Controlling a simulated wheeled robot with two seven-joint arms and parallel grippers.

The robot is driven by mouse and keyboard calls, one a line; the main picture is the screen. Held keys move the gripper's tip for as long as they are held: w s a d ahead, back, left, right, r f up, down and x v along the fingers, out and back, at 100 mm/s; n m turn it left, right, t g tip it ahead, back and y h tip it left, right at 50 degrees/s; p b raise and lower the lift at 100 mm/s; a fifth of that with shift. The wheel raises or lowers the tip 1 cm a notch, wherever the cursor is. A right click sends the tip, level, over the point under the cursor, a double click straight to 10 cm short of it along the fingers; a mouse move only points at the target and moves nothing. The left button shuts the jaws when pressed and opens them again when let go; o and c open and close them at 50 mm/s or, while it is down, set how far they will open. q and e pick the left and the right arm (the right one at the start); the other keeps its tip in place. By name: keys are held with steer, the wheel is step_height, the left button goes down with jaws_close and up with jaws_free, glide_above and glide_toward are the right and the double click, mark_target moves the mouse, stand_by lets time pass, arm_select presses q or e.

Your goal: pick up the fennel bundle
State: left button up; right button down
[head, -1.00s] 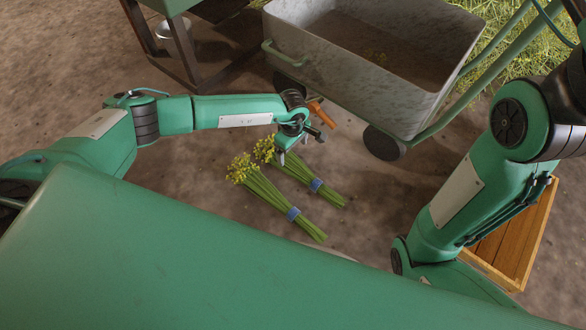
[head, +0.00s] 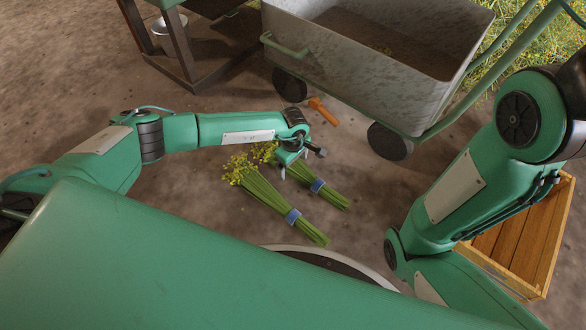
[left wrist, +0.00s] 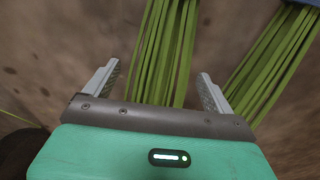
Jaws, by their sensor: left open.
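Two fennel bundles lie on the dirt floor, each with green stalks, yellow flower heads and a blue band. The nearer bundle (head: 268,195) is longer in view; the farther bundle (head: 328,192) lies just to its right, its upper part partly covered by my left gripper (head: 294,170). In the left wrist view, my left gripper (left wrist: 157,85) is open, with green stalks (left wrist: 165,50) of one bundle showing between and beyond its fingers. Stalks of the other bundle (left wrist: 272,65) run outside the right finger. I cannot tell whether the fingers touch any stalks. My right gripper is not in view.
A grey metal cart (head: 350,75) with dark wheels stands behind the bundles. An orange-handled tool (head: 322,111) lies on the floor near it. A wooden crate (head: 545,245) is at the right, beside my right arm. A metal bucket (head: 168,36) stands at the back left.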

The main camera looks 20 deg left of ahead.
arm_select(q)
steer(key=c, duration=1.2)
steer(key=shift+r, duration=0.1)
steer(key=shift+r, duration=0.1)
